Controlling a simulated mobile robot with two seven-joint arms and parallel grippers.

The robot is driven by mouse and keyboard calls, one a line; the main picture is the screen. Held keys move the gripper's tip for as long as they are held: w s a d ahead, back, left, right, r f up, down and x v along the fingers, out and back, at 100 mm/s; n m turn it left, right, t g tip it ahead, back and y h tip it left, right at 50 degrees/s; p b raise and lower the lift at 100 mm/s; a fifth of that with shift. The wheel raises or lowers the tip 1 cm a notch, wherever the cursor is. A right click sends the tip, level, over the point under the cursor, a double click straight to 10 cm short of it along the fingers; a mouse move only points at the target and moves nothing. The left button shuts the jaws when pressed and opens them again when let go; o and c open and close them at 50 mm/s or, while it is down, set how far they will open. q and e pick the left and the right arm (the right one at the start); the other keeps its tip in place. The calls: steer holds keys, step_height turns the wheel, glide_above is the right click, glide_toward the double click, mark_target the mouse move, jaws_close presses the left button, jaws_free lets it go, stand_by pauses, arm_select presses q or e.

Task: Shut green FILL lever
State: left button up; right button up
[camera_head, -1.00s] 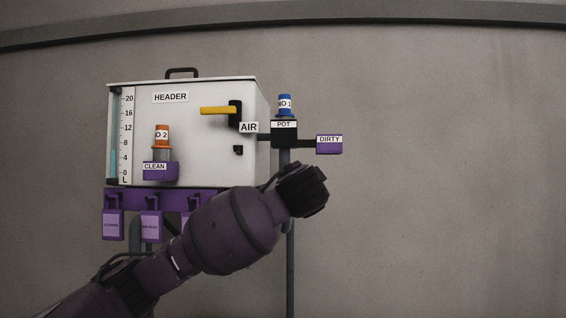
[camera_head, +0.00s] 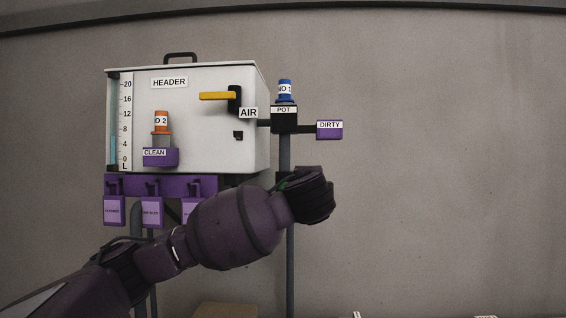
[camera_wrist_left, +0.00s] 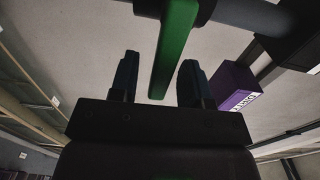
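The green lever (camera_wrist_left: 174,48) hangs from a dark pipe fitting in the left wrist view, and its free end lies between my left fingers. My left gripper (camera_wrist_left: 159,58) is open, with one dark finger on each side of the lever. I see gaps on both sides, and no clear contact. In the head view my left wrist hides the gripper and most of the lever. No FILL label is readable. My right gripper is not in view.
The white HEADER tank (camera_head: 203,132) has a yellow lever (camera_head: 217,96). The DIRTY box (camera_head: 329,132) juts out right. Purple padlock-like tags (camera_head: 151,213) hang below the tank. The wall to the right is clear.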

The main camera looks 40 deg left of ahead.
arm_select(q)
steer(key=shift+o, duration=0.3)
steer(key=shift+d, duration=0.1)
steer(key=b+v, duration=0.2)
steer(key=v, duration=0.5)
stand_by(0.5)
